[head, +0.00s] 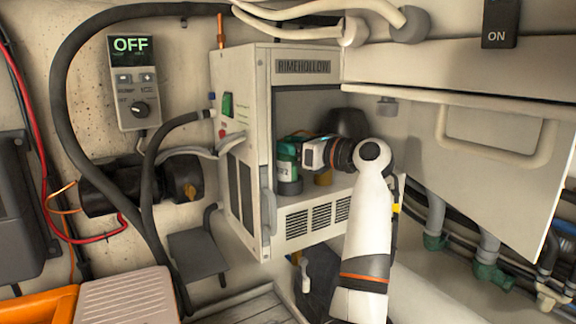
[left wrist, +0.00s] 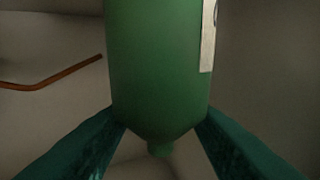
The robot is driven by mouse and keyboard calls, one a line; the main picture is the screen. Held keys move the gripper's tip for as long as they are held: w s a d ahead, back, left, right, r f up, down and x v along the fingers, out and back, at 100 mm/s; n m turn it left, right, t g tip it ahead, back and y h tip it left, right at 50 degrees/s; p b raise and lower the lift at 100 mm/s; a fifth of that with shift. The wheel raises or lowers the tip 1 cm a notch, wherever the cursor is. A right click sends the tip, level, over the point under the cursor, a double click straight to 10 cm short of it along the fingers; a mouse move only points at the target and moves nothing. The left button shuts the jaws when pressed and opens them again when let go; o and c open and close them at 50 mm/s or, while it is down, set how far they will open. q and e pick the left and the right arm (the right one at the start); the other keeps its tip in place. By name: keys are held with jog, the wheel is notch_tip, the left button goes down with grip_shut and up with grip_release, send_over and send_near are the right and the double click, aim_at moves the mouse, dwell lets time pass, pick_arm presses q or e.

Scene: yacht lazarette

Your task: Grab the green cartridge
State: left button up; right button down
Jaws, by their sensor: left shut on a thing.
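The green cartridge (head: 286,171) stands inside the open white cabinet, near the left side of its opening. It has a dark lower end and a pale label. In the left wrist view the green cartridge (left wrist: 158,70) fills the middle, with a tapered end and a strip of label at its right edge. My left gripper (head: 293,150) reaches into the cabinet and is shut on the cartridge. Its teal fingers (left wrist: 161,122) sit on both sides of the tapered end. I cannot tell whether the cartridge rests on the cabinet floor. My right gripper is not in view.
The white cabinet (head: 238,135) surrounds my left gripper with close walls. A dark rounded object (head: 347,123) and a yellowish piece (head: 323,178) are inside it. A raised panel with a handle (head: 495,150) hangs at the right. A controller (head: 133,82) reading OFF is at the left.

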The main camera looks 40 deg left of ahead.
pick_arm(q)
jog(key=shift+r+p, duration=0.55)
jog(key=shift+r, duration=1.2)
jog(key=shift+d+f, duration=0.1)
jog(key=shift+f, duration=0.05)
